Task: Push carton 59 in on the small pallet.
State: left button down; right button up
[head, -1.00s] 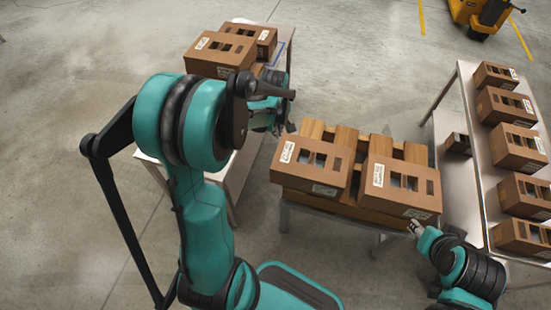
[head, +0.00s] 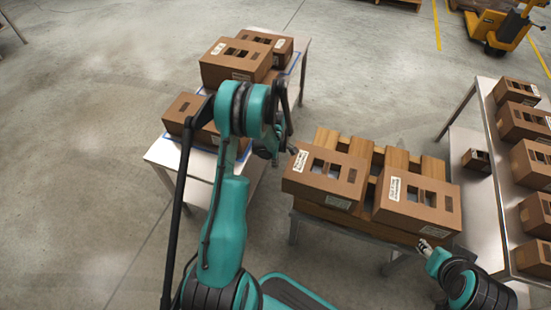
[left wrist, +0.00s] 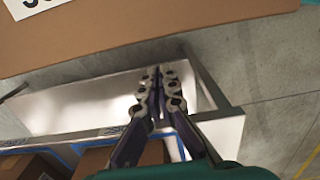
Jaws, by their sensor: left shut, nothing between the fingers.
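The small pallet (head: 431,170) is wooden and lies on a grey stand. Two brown cartons with cut-outs sit on its near part, a left one (head: 325,176) and a right one (head: 418,203). Their label numbers are too small to read, so I cannot tell which is carton 59. My left gripper (head: 291,151) is shut and empty, close to the left carton's far left corner; contact is unclear. In the left wrist view its fingers (left wrist: 158,75) point toward a carton (left wrist: 130,32) with a partly cut-off label. My right gripper (head: 426,246) is at the right carton's near side.
A left table (head: 165,155) holds several cartons, partly behind my left arm. A right metal table (head: 505,160) carries a row of cartons, with a small box (head: 476,160) on its lower shelf. A yellow pallet truck (head: 495,28) stands far back. Floor shows between the tables.

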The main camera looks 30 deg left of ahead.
aim_at(299, 171)
pick_arm(q)
jog(key=d, duration=0.2)
jog(key=w+d+b, duration=0.1)
jog(key=d, duration=0.1)
jog(key=shift+f, duration=0.3)
jog(key=d, duration=0.3)
jog(key=w+d+b, duration=0.1)
jog(key=d, duration=0.2)
jog(key=shift+w, duration=0.2)
jog(key=shift+a, duration=0.15)
